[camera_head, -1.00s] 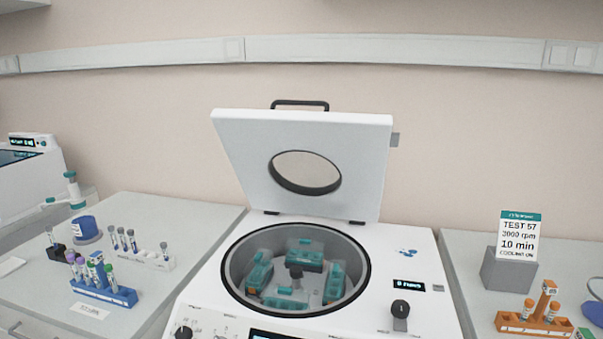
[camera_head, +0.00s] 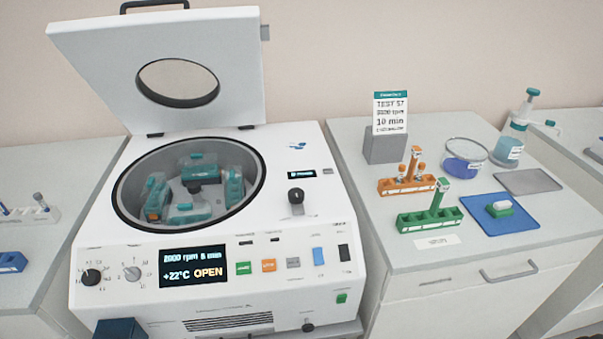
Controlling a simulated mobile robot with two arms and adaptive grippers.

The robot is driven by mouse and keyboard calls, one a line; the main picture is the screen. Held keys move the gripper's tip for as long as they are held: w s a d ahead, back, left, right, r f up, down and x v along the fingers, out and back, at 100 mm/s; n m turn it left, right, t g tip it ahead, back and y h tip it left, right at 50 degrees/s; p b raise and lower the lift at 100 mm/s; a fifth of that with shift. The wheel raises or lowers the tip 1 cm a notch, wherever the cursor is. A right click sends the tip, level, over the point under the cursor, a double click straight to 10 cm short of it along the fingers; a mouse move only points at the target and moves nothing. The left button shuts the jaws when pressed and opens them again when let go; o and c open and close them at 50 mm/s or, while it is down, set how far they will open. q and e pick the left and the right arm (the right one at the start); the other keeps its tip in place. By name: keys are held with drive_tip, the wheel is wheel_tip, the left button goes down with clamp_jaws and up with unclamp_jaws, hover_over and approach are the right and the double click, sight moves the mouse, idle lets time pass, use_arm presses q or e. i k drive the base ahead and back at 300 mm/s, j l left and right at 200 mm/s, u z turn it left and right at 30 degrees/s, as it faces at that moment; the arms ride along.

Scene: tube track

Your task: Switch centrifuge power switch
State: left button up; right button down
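The white centrifuge (camera_head: 128,222) stands left of centre with its lid (camera_head: 91,67) raised. Its rotor bowl holds several teal buckets (camera_head: 197,168). The lit display (camera_head: 192,268) reads +22°C and OPEN. The labels are too small to tell which one is the power switch. Neither gripper is in view.
A dark blue block (camera_head: 120,329) shows at the bottom left, cut off by the frame.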

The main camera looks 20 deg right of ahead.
sight(341, 299)
drive_tip(key=l+z, duration=0.2)
drive_tip(key=z, duration=0.75)
drive_tip(key=i+j, duration=0.05)
